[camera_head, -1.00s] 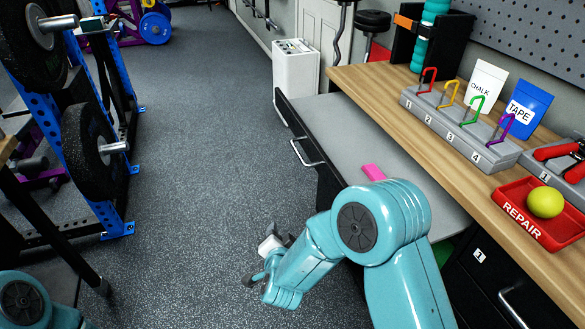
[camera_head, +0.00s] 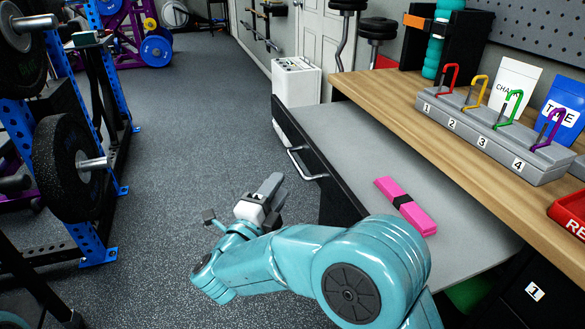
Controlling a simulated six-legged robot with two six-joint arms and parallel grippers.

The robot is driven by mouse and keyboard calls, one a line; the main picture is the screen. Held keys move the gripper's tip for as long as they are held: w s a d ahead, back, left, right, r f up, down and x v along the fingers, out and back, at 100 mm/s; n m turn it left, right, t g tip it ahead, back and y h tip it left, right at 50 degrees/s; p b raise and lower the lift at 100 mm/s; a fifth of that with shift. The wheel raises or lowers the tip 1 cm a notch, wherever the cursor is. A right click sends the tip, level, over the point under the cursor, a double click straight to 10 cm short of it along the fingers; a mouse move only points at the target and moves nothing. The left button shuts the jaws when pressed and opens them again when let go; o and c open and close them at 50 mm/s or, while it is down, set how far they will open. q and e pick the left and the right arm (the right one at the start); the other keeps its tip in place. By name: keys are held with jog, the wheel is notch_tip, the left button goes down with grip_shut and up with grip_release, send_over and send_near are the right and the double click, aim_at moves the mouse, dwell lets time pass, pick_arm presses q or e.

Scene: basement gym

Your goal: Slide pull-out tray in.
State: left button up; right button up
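The pull-out tray (camera_head: 350,140) is a grey slab with a dark front, extended out from under the wooden bench top. Its silver bar handle (camera_head: 306,165) is on the dark front face, at the tray's left. My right gripper (camera_head: 238,200) is in front of the tray, to the left of and below the handle, over the floor and apart from it. Its two fingers look spread apart with nothing between them. My own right arm covers the near left part of the tray front. My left gripper is not in view.
A pink block with a black band (camera_head: 405,205) lies on the tray. The wooden bench (camera_head: 410,100) holds a numbered grey rack (camera_head: 490,140) with coloured hooks and a red tray (camera_head: 572,215). A white box (camera_head: 297,82) stands behind. Open floor (camera_head: 190,130) lies left, before a weight rack.

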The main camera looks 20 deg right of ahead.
jog(key=x, duration=0.8)
grip_shut()
